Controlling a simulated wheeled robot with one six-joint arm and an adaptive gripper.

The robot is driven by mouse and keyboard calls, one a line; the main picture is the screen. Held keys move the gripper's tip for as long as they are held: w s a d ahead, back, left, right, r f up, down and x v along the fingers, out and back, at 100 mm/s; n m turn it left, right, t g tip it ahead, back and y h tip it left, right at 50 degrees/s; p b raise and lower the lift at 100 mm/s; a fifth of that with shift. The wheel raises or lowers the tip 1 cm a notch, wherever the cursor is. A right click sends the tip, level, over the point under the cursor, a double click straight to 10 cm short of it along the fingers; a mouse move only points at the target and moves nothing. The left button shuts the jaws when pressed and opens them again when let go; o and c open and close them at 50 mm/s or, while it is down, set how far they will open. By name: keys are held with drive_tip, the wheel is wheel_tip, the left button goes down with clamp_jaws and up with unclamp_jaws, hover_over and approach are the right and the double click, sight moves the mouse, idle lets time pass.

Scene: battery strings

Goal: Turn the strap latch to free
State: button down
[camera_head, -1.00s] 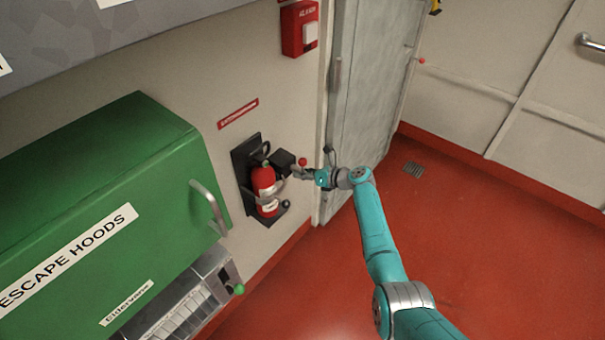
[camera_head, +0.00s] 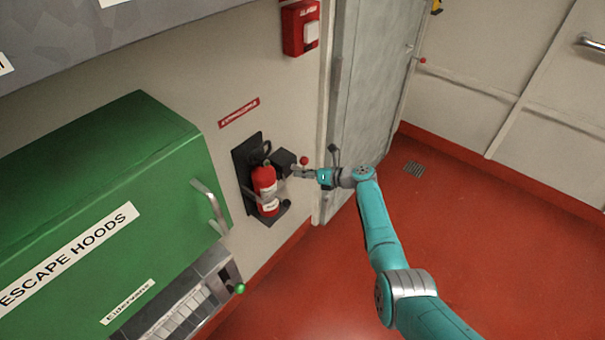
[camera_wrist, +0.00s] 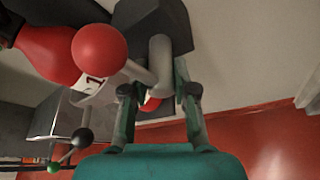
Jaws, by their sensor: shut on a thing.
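The red fire extinguisher (camera_head: 264,181) stands upright in a dark wall bracket (camera_head: 246,186), with a grey strap around it. The strap latch shows in the wrist view as a grey lever (camera_wrist: 161,58) on a dark block (camera_wrist: 150,22), with a red ball (camera_wrist: 98,47) on its arm. In the head view the red ball (camera_head: 304,160) sits just right of the dark block (camera_head: 284,160). My gripper (camera_head: 298,173) is at the latch, just below the ball. In the wrist view my fingers (camera_wrist: 158,92) are on both sides of the grey lever, shut on it. The exact contact is partly hidden.
A green escape hoods cabinet (camera_head: 100,190) with a grey handle is left of the extinguisher. A grey door (camera_head: 366,95) stands right of it, and a red alarm box (camera_head: 300,28) is above. The red floor (camera_head: 480,250) on the right is clear.

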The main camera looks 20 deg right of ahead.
drive_tip(key=c, duration=1)
unclamp_jaws()
drive_tip(key=shift+w+r, duration=0.15)
drive_tip(key=shift+r, duration=0.25)
drive_tip(key=shift+o, duration=0.4)
drive_tip(key=shift+f, duration=0.15)
drive_tip(key=shift+d, duration=0.1)
drive_tip(key=v, duration=1.2)
